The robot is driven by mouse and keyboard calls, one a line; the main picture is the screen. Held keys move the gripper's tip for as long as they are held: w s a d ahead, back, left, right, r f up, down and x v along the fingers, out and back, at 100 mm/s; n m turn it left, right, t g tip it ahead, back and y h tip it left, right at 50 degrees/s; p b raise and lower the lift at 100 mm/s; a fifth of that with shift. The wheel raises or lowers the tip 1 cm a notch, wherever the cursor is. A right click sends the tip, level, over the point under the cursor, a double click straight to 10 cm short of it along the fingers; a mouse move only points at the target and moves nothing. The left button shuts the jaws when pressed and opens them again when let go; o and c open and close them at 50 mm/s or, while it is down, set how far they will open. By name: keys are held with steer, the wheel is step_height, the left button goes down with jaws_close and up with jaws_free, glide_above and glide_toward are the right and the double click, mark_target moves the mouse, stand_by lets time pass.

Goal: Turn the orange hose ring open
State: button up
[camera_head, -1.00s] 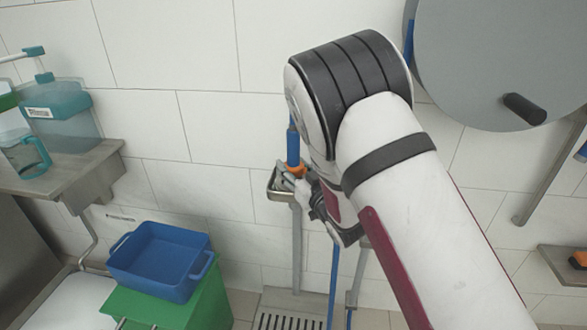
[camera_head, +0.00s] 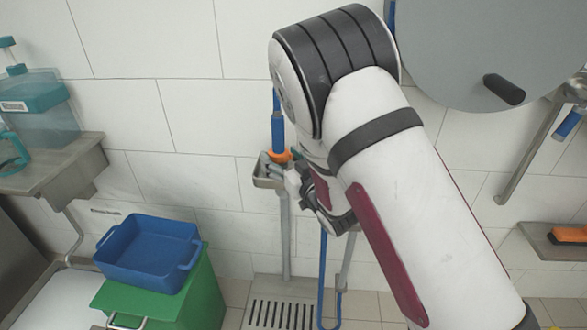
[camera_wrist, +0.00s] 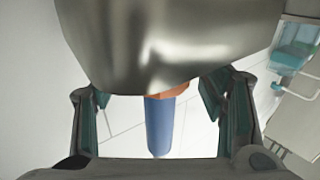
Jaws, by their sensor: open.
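The orange hose ring (camera_head: 281,155) sits at the lower end of the upright blue hose grip (camera_head: 277,131), just above a small metal holder (camera_head: 266,184) by the wall. In the wrist view, a strip of the orange ring (camera_wrist: 172,91) shows below a large shiny metal surface (camera_wrist: 165,45) that hides the rest of it. The blue grip (camera_wrist: 160,125) extends below the ring in that picture. My gripper (camera_wrist: 157,105) is open, with one finger on each side of ring and grip as seen there. In the head view, my gripper (camera_head: 283,172) is at the holder, partly hidden; contact cannot be told.
A blue tub (camera_head: 150,262) stands on a green bin (camera_head: 205,296) at lower left. A steel shelf (camera_head: 75,165) with a teal container (camera_head: 45,105) is at left. A grey disc (camera_head: 450,50) with a black handle is at upper right. A blue hose (camera_head: 323,275) hangs below my arm.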

steer(key=v, duration=1)
steer(key=shift+s+d, duration=0.15)
steer(key=shift+d, duration=0.05)
